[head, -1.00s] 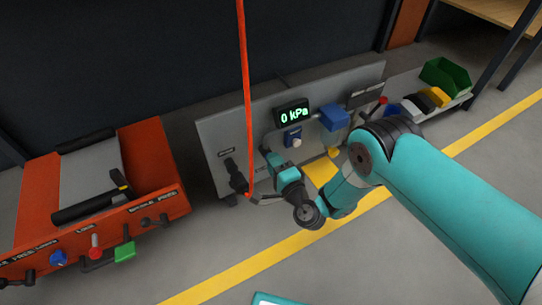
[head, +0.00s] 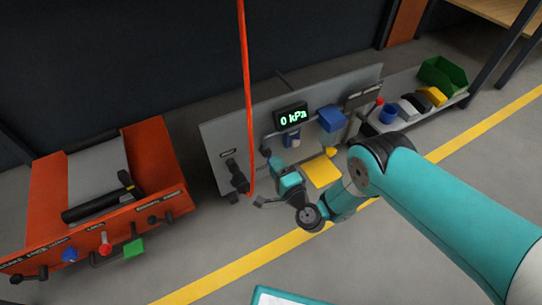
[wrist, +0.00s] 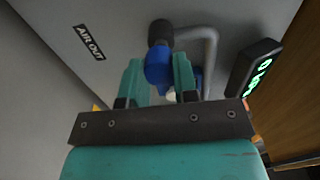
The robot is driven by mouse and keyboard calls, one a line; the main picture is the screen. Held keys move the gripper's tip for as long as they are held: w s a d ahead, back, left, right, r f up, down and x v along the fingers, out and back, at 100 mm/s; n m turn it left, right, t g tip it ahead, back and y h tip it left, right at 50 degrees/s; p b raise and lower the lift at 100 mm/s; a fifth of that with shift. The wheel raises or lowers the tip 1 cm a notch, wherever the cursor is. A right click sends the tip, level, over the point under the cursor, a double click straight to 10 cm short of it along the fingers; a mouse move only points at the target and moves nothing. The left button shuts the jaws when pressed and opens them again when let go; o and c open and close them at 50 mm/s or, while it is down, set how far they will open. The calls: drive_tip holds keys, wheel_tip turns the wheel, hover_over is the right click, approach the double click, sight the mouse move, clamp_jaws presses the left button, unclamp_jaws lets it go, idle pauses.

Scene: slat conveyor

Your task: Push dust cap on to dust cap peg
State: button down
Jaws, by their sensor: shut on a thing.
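My gripper (wrist: 158,82) is shut on a blue cap-like piece (wrist: 158,64), which I take as the dust cap. In the wrist view this piece sits between the two teal fingers, directly in front of a dark round fitting (wrist: 160,32) on the grey panel. They look touching; I cannot tell how far one is on the other. In the head view my gripper (head: 275,168) is close to the panel (head: 222,128), left of and below the display. The cap is not clear there. I cannot make out the dust cap peg for certain.
A grey bent pipe (wrist: 209,48) runs beside the fitting, near the "AIR OUT" label (wrist: 89,42). The display (head: 291,116) reads 0 kPa. A red hose (head: 246,80) hangs in front of the panel. An orange machine (head: 150,165) stands left, bins (head: 440,75) right.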

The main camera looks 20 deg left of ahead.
drive_tip(key=shift+p+v, duration=2.1)
drive_tip(key=shift+p, duration=1.7)
